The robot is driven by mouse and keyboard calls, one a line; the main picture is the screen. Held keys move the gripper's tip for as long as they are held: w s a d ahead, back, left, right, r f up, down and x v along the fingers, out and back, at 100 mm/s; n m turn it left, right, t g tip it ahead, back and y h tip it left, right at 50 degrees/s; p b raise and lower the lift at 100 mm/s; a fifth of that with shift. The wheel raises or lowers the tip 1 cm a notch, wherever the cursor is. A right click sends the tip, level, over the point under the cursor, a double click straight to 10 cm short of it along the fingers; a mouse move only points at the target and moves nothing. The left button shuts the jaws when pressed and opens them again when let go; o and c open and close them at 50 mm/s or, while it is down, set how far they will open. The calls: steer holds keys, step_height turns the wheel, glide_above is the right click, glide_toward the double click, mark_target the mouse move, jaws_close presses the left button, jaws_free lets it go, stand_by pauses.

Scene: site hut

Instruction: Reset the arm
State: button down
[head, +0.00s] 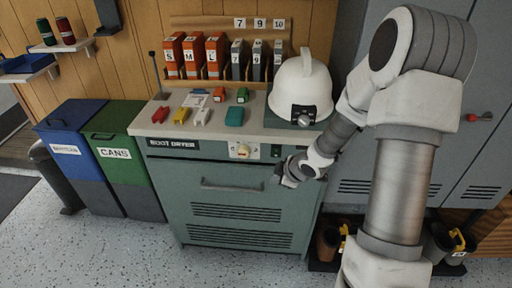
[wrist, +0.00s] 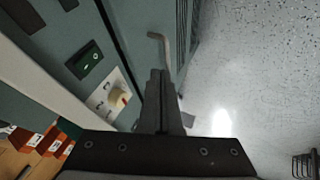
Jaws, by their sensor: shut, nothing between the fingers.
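My gripper (head: 287,177) is at the end of my arm, in front of the right part of the green boot dryer (head: 235,192) in the head view. It also shows in the wrist view (wrist: 160,75), its fingers together and empty. In the wrist view the dryer's handle (wrist: 158,38) shows just beyond the fingertips; I cannot tell whether they touch it. The dial (wrist: 120,98) and a dark green switch (wrist: 84,60) are to the left of the fingers. The dryer's front looks closed.
Blue (head: 72,150) and green (head: 122,150) bins stand at left, grey lockers (head: 468,165) at right. Boots (head: 328,242) stand at lower right. The floor in front is clear.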

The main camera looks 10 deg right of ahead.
steer(key=s+d+r+m+h+p, duration=0.2)
steer(key=s+r+m+h+p, duration=0.15)
steer(key=r, duration=0.85)
steer(key=s+d+r+m+h+p, duration=0.1)
steer(key=s+r+m+h+p, duration=0.2)
steer(key=r, duration=0.9)
steer(key=s+a+r+m+y+p, duration=0.2)
steer(key=s+r, duration=0.4)
steer(key=s, duration=0.3)
steer(key=s+a+r+m+g+y+p, duration=0.1)
steer(key=s+a+r+m, duration=0.3)
steer(key=s, duration=0.6)
step_height(320, 180, up, 3)
steer(key=shift+a+f+m+y+p, duration=0.1)
steer(key=shift+a+m+y+p, duration=0.3)
steer(key=shift+a+p, duration=0.55)
steer(key=shift+a, duration=0.3)
